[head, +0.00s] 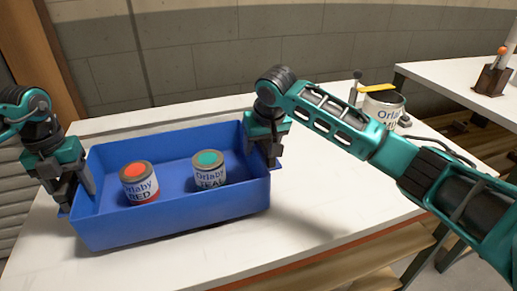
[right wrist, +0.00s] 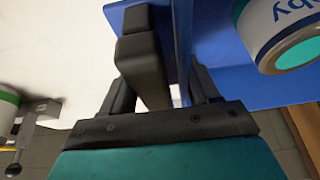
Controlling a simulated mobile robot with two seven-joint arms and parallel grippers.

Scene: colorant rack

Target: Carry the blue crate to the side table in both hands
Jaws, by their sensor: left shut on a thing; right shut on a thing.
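The blue crate (head: 175,222) is at the left and middle of the white table in the head view, with a red-labelled can (head: 140,184) and a teal-labelled can (head: 209,171) standing inside. My left gripper (head: 68,200) is shut on the crate's left end. My right gripper (head: 270,155) is shut on the crate's right end. In the right wrist view, the fingers of my right gripper (right wrist: 160,70) close on the blue wall (right wrist: 218,50), and part of the teal can (right wrist: 285,35) shows. I cannot tell surely whether the crate's bottom touches the table.
The white table (head: 330,200) is clear to the right of the crate. A larger white can (head: 383,108) with a yellow piece on it stands farther back. Another white table (head: 460,78) with a small holder (head: 491,80) stands at the back right. A wall is behind.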

